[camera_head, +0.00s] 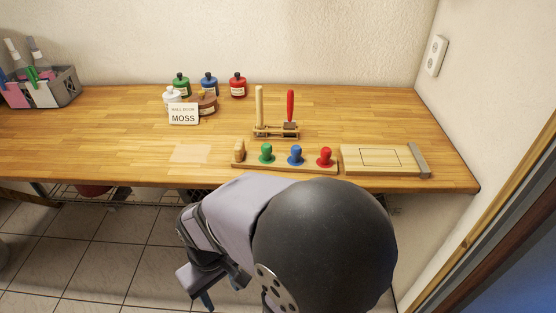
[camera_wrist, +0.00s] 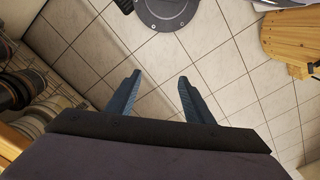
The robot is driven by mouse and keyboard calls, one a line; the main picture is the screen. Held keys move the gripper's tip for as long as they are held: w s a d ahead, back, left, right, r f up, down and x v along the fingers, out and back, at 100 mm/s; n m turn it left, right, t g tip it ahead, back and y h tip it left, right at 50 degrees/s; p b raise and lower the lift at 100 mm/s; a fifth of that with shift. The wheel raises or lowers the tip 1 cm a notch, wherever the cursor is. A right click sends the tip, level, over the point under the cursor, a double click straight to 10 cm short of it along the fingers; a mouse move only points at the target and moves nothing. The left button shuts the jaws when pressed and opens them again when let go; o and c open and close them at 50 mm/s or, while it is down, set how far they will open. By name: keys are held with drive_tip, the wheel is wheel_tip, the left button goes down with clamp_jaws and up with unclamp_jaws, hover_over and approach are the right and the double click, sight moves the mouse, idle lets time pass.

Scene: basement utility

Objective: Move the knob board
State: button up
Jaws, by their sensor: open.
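The knob board (camera_head: 290,168) is a long wooden strip near the front edge of the wooden worktop in the head view. In the head view my arm is in front of the worktop, and the gripper hangs low, away from the board.
A wooden board with a grey end (camera_head: 382,160) lies right of the knob board. Behind stands a wooden stand with two upright handles (camera_head: 275,130). Several paint bottles (camera_head: 209,84) and a MOSS sign (camera_head: 183,113) are at the back. A pale square (camera_head: 190,153) marks clear worktop on the left.

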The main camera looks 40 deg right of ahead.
drive_tip(key=shift+d+r, duration=0.1)
drive_tip(key=c, duration=0.8)
drive_tip(key=shift+d+r+p, duration=0.25)
drive_tip(key=shift+p, duration=0.1)
clamp_jaws()
drive_tip(key=d+r+m+p, duration=0.4)
drive_tip(key=w+d+r+m+t+p, duration=0.1)
drive_tip(key=w+d+r+m+t, duration=0.15)
drive_tip(key=w+m, duration=0.5)
drive_tip(key=w+d+r+m+t, duration=0.2)
drive_tip(key=w+d+m+t, duration=0.25)
drive_tip(key=m, duration=0.65)
drive_tip(key=s+d+r+m+g+h, duration=0.1)
drive_tip(key=d+r+m+h, duration=0.2)
drive_tip(key=m, duration=2)
drive_tip(key=d+h, duration=0.3)
drive_tip(key=d, duration=0.5)
drive_tip(key=shift+s+h, duration=0.35)
drive_tip(key=shift+h, duration=0.05)
